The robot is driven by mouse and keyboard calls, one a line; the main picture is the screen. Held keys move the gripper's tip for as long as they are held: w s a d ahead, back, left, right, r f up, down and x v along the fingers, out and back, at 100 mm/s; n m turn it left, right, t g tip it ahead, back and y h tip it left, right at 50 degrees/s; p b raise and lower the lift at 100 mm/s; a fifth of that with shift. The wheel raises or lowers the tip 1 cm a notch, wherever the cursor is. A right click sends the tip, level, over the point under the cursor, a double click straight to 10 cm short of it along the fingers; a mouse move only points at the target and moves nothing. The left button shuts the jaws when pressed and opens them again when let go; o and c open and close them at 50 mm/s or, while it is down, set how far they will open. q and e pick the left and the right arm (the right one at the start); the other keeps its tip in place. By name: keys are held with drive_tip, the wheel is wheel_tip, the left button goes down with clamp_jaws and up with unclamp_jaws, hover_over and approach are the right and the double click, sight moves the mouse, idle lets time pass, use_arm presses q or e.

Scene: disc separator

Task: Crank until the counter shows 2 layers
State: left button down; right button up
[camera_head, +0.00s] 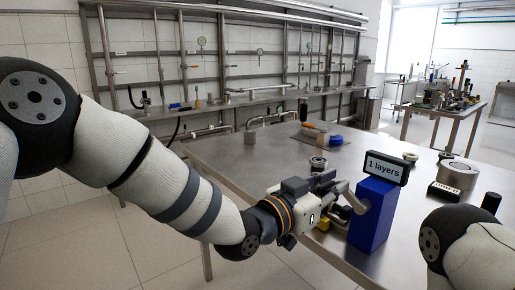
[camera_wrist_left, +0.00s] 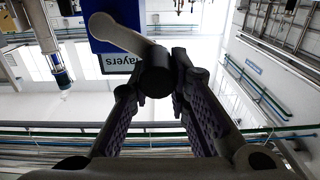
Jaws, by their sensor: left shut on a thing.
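The counter (camera_head: 385,168) is a dark-framed display on top of a blue block (camera_head: 370,222), and it reads "1 layers". A grey crank arm (camera_head: 354,198) sticks out from the left side of the block. My left gripper (camera_head: 340,206) is at the crank, left of the block. In the left wrist view, the black crank handle (camera_wrist_left: 155,76) sits between the fingertips, and my left gripper (camera_wrist_left: 157,92) is shut on it. The grey crank arm (camera_wrist_left: 118,36) runs up and left from the handle there. My right arm shows at lower right; its gripper is out of view.
The steel table (camera_head: 235,160) carries a silver round device (camera_head: 458,174) to the right of the block. A small dark ring-shaped part (camera_head: 318,163) and a blue item (camera_head: 336,140) lie behind the crank.

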use_arm(q)
drive_tip(key=s+d, duration=0.6)
drive_tip(key=s, duration=0.1)
drive_tip(key=f, duration=0.2)
drive_tip(key=f+b, duration=0.1)
drive_tip(key=f, duration=0.5)
drive_tip(key=shift+w+a+f+b, duration=0.2)
drive_tip(key=shift+a+b, duration=0.1)
drive_tip(key=shift+a, duration=0.1)
use_arm(e)
drive_tip(key=shift+s+f+g, duration=0.4)
drive_tip(key=shift+s+f, duration=0.6)
drive_tip(key=shift+s, duration=0.2)
